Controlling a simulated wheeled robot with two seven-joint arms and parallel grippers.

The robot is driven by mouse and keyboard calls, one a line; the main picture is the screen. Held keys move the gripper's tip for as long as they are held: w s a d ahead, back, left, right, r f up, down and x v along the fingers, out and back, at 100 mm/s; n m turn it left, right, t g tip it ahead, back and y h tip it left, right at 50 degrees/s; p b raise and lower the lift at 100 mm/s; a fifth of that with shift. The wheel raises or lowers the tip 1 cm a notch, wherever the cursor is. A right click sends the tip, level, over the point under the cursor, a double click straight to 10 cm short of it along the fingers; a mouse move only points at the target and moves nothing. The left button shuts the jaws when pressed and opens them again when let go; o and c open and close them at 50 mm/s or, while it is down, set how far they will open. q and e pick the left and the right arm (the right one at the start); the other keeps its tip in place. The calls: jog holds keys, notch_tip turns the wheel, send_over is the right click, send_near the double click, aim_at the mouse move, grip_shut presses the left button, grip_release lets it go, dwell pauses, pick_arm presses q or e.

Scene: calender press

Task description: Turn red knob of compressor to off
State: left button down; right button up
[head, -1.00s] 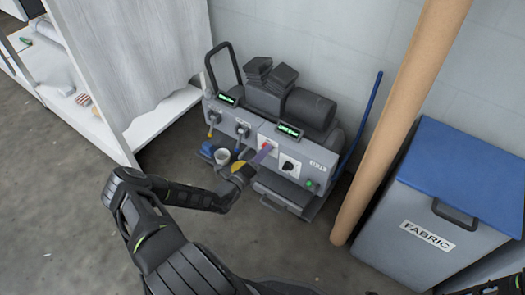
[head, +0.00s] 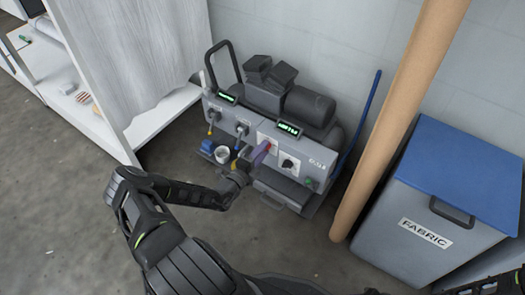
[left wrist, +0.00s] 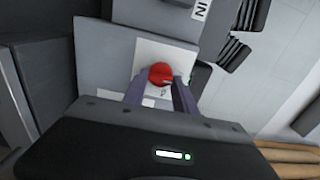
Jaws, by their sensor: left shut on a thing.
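The compressor (head: 228,128) is a grey machine with small green displays, standing on the floor against the wall. Its red knob (head: 269,146) is on the front panel, left of a black dial (head: 290,164). My left gripper (head: 262,153) reaches the panel at the red knob. In the left wrist view the red knob (left wrist: 161,74) sits on a white plate, between the two fingertips of my left gripper (left wrist: 158,88), which are shut on it. The knob's exact pointing direction is hard to tell.
A tall brown tube (head: 385,140) leans right of the compressor. A grey FABRIC bin with a blue lid (head: 468,170) stands further right. A white shelf unit (head: 152,118) is on the left. The floor in front of the compressor is clear apart from my arm.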

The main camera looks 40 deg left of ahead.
pick_arm(q)
jog(key=c, duration=1)
grip_release()
jog(key=s+p, duration=0.2)
jog(key=s, duration=0.6)
jog(key=shift+w+d+p, duration=0.1)
jog(key=shift+p, duration=0.2)
